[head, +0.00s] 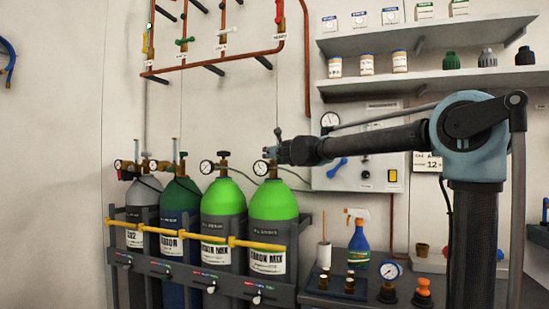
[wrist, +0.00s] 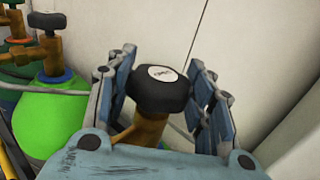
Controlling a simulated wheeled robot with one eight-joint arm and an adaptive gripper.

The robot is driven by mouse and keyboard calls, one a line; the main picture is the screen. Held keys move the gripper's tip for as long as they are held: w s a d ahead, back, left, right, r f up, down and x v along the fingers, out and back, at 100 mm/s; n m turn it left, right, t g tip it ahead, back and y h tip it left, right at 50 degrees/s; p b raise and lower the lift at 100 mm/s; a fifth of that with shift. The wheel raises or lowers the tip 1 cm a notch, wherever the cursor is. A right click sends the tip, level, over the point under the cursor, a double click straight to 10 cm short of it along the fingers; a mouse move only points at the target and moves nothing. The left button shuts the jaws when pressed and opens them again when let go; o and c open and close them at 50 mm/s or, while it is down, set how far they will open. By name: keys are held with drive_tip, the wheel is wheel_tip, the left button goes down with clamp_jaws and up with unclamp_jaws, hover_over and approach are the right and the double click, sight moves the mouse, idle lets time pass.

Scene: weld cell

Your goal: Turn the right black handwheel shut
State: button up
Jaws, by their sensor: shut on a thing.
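The right black handwheel (wrist: 158,88) is a lobed knob with a pale round label on top. It sits on a brass valve stem (wrist: 146,130), between the blue-grey fingers of my gripper (wrist: 166,95) in the wrist view. My gripper is shut on it, with one finger on each side. In the head view my gripper (head: 273,150) is at the top of the rightmost bright green cylinder (head: 273,198) and mostly hides the handwheel. The other bright green cylinder (head: 222,196) stands left of it, with its own dark handwheel (head: 222,154) on top.
Pressure gauges (head: 207,167) sit by the valves. A yellow bar (head: 215,239) runs across the cylinder rack (head: 205,275). A grey control box (head: 365,172) is on the wall behind my arm. A bench at right holds a spray bottle (head: 358,240) and small fittings.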

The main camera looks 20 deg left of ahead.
drive_tip(key=shift+w+d+m+t+h, duration=0.1)
drive_tip(key=shift+d+m+t+h, duration=0.05)
drive_tip(key=shift+m+t+h, duration=0.55)
drive_tip(key=o, duration=1.1)
drive_tip(key=shift+s+d, duration=0.1)
drive_tip(key=shift+s, duration=0.4)
drive_tip(key=v, duration=1.1)
drive_tip(key=shift+w+d+r, duration=0.1)
drive_tip(key=shift+d+r, duration=0.05)
drive_tip(key=shift+r, duration=0.05)
